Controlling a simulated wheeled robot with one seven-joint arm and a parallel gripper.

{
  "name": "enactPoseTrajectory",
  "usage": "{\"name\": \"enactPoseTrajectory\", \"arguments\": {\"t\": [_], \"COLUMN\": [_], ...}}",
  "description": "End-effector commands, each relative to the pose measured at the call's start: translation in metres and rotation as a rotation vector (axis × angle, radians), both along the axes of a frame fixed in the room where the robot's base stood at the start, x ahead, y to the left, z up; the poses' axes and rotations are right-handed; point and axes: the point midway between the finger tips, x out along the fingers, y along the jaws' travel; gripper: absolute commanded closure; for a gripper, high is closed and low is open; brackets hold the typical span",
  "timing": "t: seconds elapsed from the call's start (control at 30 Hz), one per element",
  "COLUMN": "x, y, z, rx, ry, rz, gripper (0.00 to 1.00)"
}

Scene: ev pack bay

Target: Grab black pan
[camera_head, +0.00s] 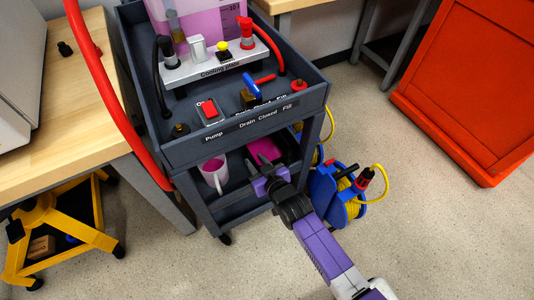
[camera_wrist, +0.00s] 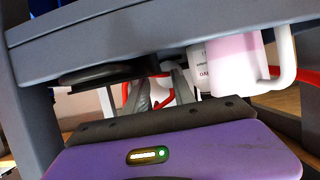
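A dark pan with magenta in it (camera_head: 262,149) sits on the cart's lower shelf, partly hidden by the upper tray and my gripper. In the wrist view, a dark flat shape (camera_wrist: 98,74) against the shelf looks like its edge, but I cannot be sure. My gripper (camera_head: 266,162) reaches in at the shelf's front, at the pan's near side. Its two fingers (camera_wrist: 162,88) stand apart in the wrist view, with nothing clearly held between them. Whether they touch the pan cannot be told.
A white jug with pink liquid (camera_head: 213,174) stands left of my gripper; it also shows in the wrist view (camera_wrist: 238,62). The cart's upper tray (camera_head: 185,151) overhangs the shelf. A blue cable reel (camera_head: 322,191) stands close right.

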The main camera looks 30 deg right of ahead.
Motion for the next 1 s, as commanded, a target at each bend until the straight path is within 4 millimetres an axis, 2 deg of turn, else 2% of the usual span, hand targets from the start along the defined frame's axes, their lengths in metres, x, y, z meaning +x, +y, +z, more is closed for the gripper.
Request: {"name": "enactPoseTrajectory", "arguments": {"t": [0.17,0.5,0.77,0.8,0.93,1.0], "x": [0.01,0.049,0.052,0.052,0.052,0.052], "y": [-0.001,-0.005,-0.005,-0.005,-0.005,-0.005], "z": [-0.005,-0.023,-0.023,-0.023,-0.023,-0.023], "rx": [0.0,0.0,0.0,0.0,0.0,0.0], "ry": [-0.001,-0.001,-0.001,-0.001,-0.001,-0.001], "rz": [0.0,0.0,0.0,0.0,0.0,0.0], "gripper": [0.69,0.69,0.69,0.71,0.97,1.0]}}
